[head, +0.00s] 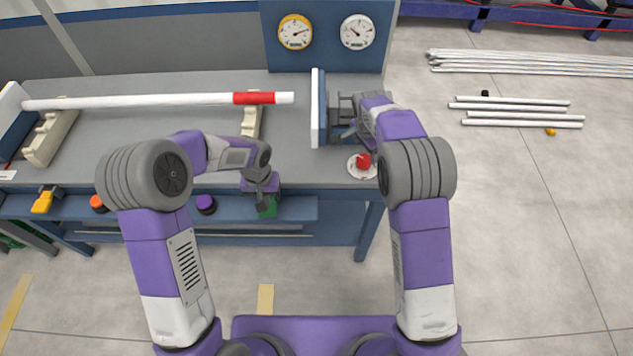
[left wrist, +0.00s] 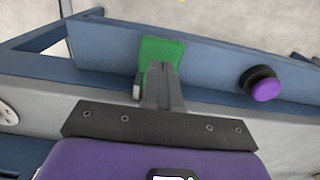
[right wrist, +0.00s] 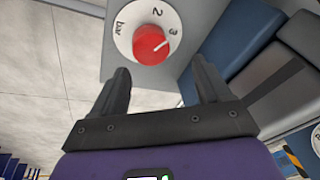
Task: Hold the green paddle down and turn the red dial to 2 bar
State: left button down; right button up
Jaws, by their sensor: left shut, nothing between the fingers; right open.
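The green paddle (head: 267,209) is on the bench's blue front rail; it also shows in the left wrist view (left wrist: 160,52). My left gripper (left wrist: 160,68) is shut and empty, its fingertips over the paddle; I cannot tell whether they press it. The red dial (head: 363,161) sits on a white scale plate at the bench's right front. In the right wrist view, the dial (right wrist: 150,45) has a white line pointing near the 3. My right gripper (right wrist: 160,75) is open, its fingers apart on the near side of the dial, not closed on it.
A yellow-rimmed gauge (head: 295,32) and a white-rimmed gauge (head: 357,32) are on the blue back panel. A white pipe with a red band (head: 150,101) lies on holders. A purple button (head: 206,203) is left of the paddle. Loose pipes (head: 525,61) lie on the floor at right.

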aim_at(365, 157)
jog(key=shift+s+f, duration=0.1)
jog(key=shift+f, duration=1.6)
jog(key=shift+r, duration=0.15)
jog(key=c, duration=0.9)
